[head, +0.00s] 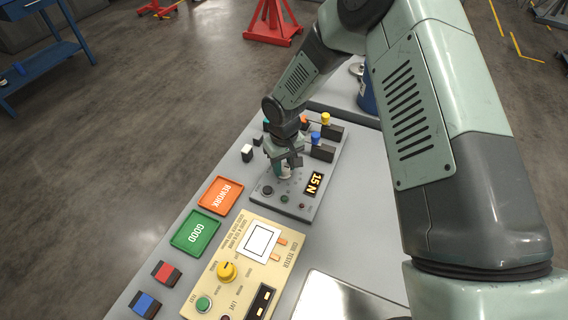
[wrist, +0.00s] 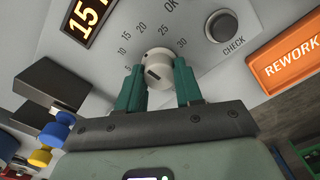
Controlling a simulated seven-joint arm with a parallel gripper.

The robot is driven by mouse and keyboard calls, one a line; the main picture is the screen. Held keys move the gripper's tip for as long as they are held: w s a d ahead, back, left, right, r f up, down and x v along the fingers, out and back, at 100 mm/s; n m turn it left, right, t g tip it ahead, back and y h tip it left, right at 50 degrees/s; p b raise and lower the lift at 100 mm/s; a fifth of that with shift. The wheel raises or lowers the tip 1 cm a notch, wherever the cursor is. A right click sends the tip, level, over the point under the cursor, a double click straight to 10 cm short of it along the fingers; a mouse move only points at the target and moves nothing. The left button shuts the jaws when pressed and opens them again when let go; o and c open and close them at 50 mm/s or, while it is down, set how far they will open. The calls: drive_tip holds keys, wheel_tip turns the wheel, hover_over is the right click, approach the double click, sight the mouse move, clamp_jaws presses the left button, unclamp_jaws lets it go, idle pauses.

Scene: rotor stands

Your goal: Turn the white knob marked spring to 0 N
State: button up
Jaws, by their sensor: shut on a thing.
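The white knob (wrist: 158,66) stands on the grey panel (wrist: 120,30), with a dark line on its face. My gripper (wrist: 160,78) is shut on the knob, one green finger on each side. In the head view my gripper (head: 285,160) comes down over the knob (head: 285,173), which is mostly covered. The display (head: 314,183) beside it reads 15 N. No spring label is readable.
A grey CHECK button (wrist: 222,26) is on the same panel. Blue (head: 316,137) and yellow (head: 325,118) pegs stand on dark blocks close by. An orange REWORK tray (head: 239,187), a green GOOD tray (head: 213,219) and a yellow coil tester (head: 206,284) lie nearer the front.

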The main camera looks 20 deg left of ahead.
sight(284, 166)
drive_tip(key=n, duration=0.4)
drive_tip(key=shift+n, duration=0.3)
drive_tip(key=n, duration=0.4)
drive_tip(key=shift+s+n, duration=0.1)
drive_tip(key=shift+n, duration=0.2)
drive_tip(key=n, duration=0.4)
drive_tip(key=shift+d+n, duration=0.1)
drive_tip(key=shift+n, duration=2)
drive_tip(key=o, duration=1)
drive_tip(key=shift+o, duration=0.2)
wheel_tip(284, 166, up, 11)
drive_tip(key=shift+f, duration=0.1)
